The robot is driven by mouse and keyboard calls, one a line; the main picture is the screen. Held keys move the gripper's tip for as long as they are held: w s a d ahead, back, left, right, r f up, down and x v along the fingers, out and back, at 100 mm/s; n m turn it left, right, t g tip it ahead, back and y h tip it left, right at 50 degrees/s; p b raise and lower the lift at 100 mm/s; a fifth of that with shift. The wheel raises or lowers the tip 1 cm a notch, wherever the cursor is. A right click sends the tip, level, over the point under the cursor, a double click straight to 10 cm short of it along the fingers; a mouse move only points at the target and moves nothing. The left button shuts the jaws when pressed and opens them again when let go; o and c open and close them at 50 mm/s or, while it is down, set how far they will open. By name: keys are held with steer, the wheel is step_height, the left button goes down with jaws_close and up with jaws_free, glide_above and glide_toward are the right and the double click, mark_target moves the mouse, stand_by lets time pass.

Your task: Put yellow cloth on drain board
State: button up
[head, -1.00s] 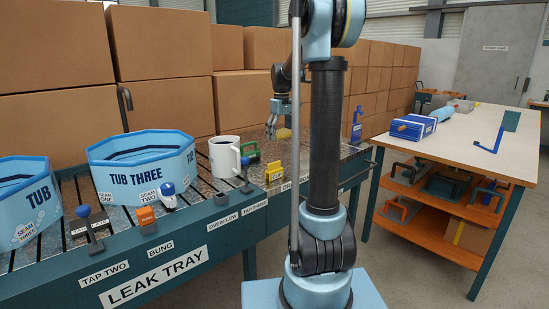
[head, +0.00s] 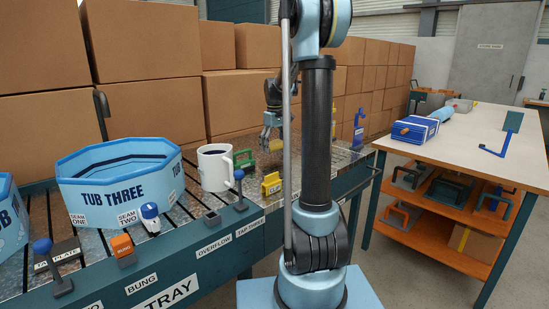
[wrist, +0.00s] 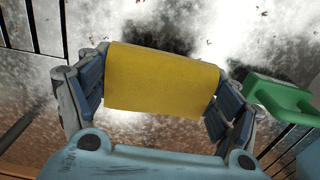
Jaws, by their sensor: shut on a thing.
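The yellow cloth (wrist: 163,80) is held between the two fingers of my gripper (wrist: 160,88) in the wrist view, spanning the gap as a flat folded piece. In the head view my gripper (head: 271,133) hangs over the far right part of the speckled metal bench top, with the cloth (head: 276,145) small beneath it. The wrist view shows wet-looking, stained metal (wrist: 250,35) under the cloth. I cannot tell from these views which part of the bench is the drain board; my arm hides some of that end.
A green clamp-like object (head: 243,159) stands close by my gripper and also shows in the wrist view (wrist: 280,95). A yellow block (head: 271,184), a white mug (head: 215,168) and tub three (head: 120,180) stand on the bench. Cardboard boxes (head: 235,100) rise behind; a worktable (head: 470,140) is at right.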

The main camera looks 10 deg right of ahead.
mark_target(274, 159)
steer(key=shift+f, duration=2.15)
steer(key=o, duration=1.2)
steer(key=shift+o, duration=0.2)
step_height(274, 159, up, 12)
steer(key=shift+r, duration=0.1)
